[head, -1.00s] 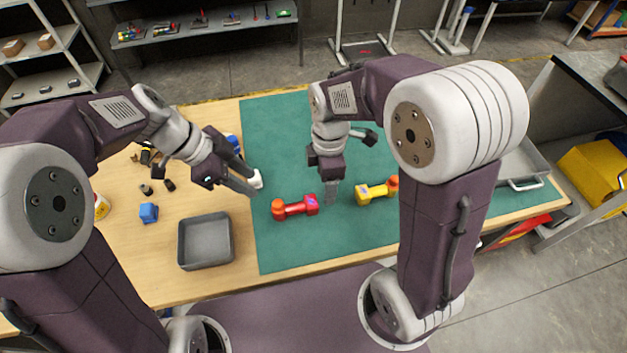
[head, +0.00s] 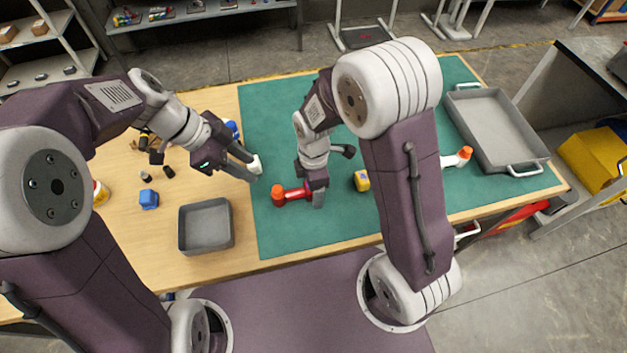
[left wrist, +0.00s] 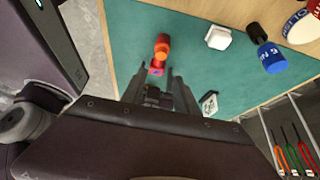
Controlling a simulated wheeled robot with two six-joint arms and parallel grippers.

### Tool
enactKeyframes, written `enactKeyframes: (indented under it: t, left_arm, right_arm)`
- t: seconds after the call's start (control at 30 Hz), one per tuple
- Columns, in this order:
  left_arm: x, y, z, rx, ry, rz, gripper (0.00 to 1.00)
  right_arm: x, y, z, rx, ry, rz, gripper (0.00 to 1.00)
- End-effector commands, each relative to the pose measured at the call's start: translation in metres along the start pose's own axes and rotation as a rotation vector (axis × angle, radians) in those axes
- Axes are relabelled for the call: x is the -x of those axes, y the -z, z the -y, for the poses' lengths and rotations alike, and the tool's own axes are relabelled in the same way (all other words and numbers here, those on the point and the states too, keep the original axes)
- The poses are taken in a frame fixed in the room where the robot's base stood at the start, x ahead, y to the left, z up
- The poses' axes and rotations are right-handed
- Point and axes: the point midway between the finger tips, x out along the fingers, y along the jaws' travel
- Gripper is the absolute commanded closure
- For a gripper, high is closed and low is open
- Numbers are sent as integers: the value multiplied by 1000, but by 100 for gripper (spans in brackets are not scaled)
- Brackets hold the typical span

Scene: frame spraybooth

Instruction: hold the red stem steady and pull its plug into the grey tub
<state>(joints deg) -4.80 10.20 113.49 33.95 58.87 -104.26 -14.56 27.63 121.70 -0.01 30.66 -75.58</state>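The red stem (head: 296,192) lies on the green mat with its orange plug (head: 278,194) at its left end. In the left wrist view the plug (left wrist: 162,46) and stem (left wrist: 157,68) show beyond the fingers. My right gripper (head: 316,198) is at the stem's right end and partly covers it; whether its fingers are closed on it is hidden. My left gripper (head: 248,169) is open and empty, up and left of the plug, with its fingers apart in the left wrist view (left wrist: 157,82). The grey tub (head: 206,248) stands empty on the wood, left of the mat.
A white piece (head: 255,164) is close to my left fingertips, with a blue one (head: 233,130) behind. A yellow stem (head: 361,180) is partly behind my right arm. A white stem with an orange plug (head: 465,153) lies near the grey handled tray (head: 548,155).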

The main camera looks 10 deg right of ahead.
Motion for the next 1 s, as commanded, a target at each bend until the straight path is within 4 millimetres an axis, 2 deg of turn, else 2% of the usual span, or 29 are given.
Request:
enactKeyframes:
  t: [0.13,0.17,0.4,0.43,0.5,0.6,0.83,1.0]
  left_arm:
    - [0,0,0,0,0,0,64]
    - [0,0,0,0,0,0,64]
    - [0,0,0,0,0,0,64]
    - [0,0,0,0,0,0,61]
    - [-6,1,-1,-3,-5,21,42]
    - [-18,0,-1,-4,-4,72,42]
    - [-27,-1,0,1,-3,79,42]
    - [-62,-4,-2,0,-8,80,42]
  right_arm:
    - [0,0,0,0,0,0,31]
    - [0,0,0,0,0,0,34]
    - [0,0,0,0,0,0,100]
    - [0,0,0,0,0,0,100]
    - [0,0,0,0,0,0,100]
    - [0,0,0,0,0,0,100]
    - [0,0,0,0,0,0,100]
    - [0,0,0,0,0,0,100]
